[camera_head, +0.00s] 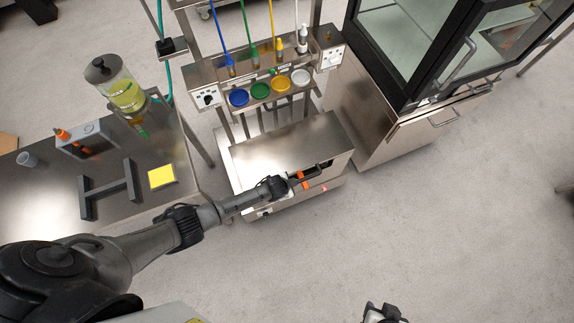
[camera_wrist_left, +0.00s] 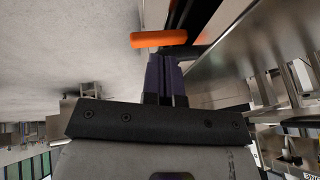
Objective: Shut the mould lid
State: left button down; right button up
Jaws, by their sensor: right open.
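The mould machine is a low steel box on the floor in the middle of the head view. Its flat steel lid (camera_head: 285,150) lies over the box; I cannot tell whether a gap is left under it. A dark handle (camera_head: 319,168) is at its front edge. My left gripper (camera_head: 299,181) is at the front side, close to the handle and orange parts. In the left wrist view, its dark fingers (camera_wrist_left: 166,78) are together, just short of an orange bar (camera_wrist_left: 158,39); contact is unclear. My right gripper (camera_head: 384,314) is open and empty at the bottom edge.
A steel table (camera_head: 120,200) on the left holds a dispenser (camera_head: 122,92), a dark H-shaped stand and a yellow pad (camera_head: 161,177). A rack with coloured bowls (camera_head: 261,90) stands behind the box. A glass-doored cabinet (camera_head: 400,110) stands right. The floor at front right is clear.

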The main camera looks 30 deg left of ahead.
pick_arm(q)
jog(key=s+d+r+p, duration=0.2)
jog(key=s+r+p, duration=0.6)
jog(key=r, duration=0.2)
jog(key=shift+d, duration=0.4)
dwell(0.4)
